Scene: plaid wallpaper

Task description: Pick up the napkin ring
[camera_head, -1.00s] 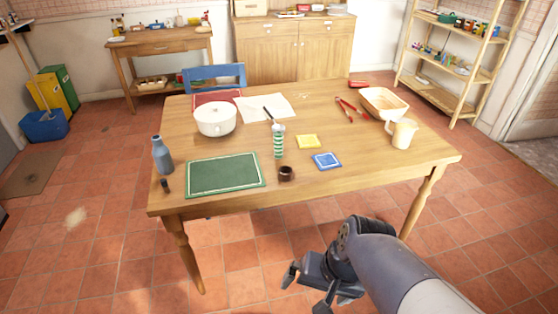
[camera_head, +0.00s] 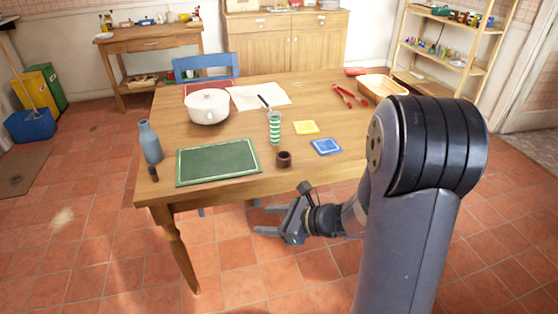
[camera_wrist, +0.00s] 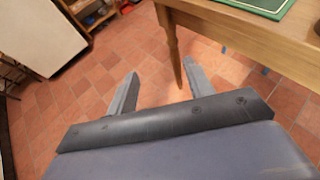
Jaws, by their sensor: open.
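The napkin ring (camera_head: 284,159) is a small dark brown ring near the front edge of the wooden table (camera_head: 225,193). It stands just right of the green mat and in front of the green-striped glass. My gripper (camera_head: 262,221) is open and empty, in front of the table and lower in the picture than the ring. In the wrist view its two fingers (camera_wrist: 160,92) are spread apart over the tiled floor, with a table leg beyond them.
A blue bottle (camera_head: 150,142) stands at the left edge. My arm hides the table's right end. The floor in front is clear.

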